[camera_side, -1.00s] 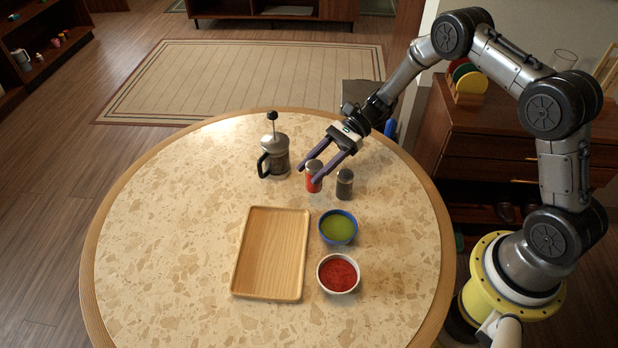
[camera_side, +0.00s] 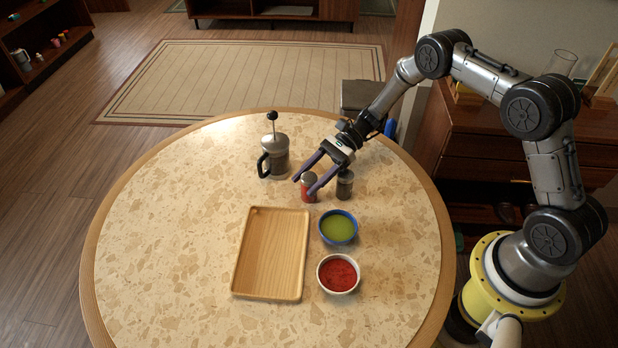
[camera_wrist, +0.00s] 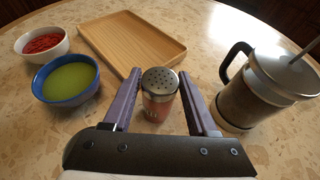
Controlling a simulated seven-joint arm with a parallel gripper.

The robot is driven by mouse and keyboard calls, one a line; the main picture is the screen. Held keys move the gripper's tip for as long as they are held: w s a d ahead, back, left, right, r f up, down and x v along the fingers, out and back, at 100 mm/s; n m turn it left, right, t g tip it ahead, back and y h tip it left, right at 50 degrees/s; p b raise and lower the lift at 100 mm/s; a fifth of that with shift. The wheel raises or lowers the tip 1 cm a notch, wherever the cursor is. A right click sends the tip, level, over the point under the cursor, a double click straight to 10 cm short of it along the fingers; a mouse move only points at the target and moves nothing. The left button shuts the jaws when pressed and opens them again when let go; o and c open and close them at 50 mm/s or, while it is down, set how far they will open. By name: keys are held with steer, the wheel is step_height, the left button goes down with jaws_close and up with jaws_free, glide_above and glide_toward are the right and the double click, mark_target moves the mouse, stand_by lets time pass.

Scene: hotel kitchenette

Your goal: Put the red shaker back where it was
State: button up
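The red shaker (camera_side: 308,190) has a red body and a grey metal lid. It stands upright between the two purple fingers of my gripper (camera_side: 304,186). In the wrist view the red shaker (camera_wrist: 160,95), with its holed lid, sits between the fingertips (camera_wrist: 160,84). My gripper looks shut on it, though the contact is not clear.
A French press (camera_side: 273,158) stands behind-left of the red shaker. A wooden tray (camera_side: 240,270), a blue bowl of green stuff (camera_side: 338,228) and a white bowl of red stuff (camera_side: 338,274) are in front. The round table (camera_side: 165,230) is clear on its left.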

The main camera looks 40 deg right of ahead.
steer(key=shift+o, duration=1.3)
steer(key=shift+r, duration=0.1)
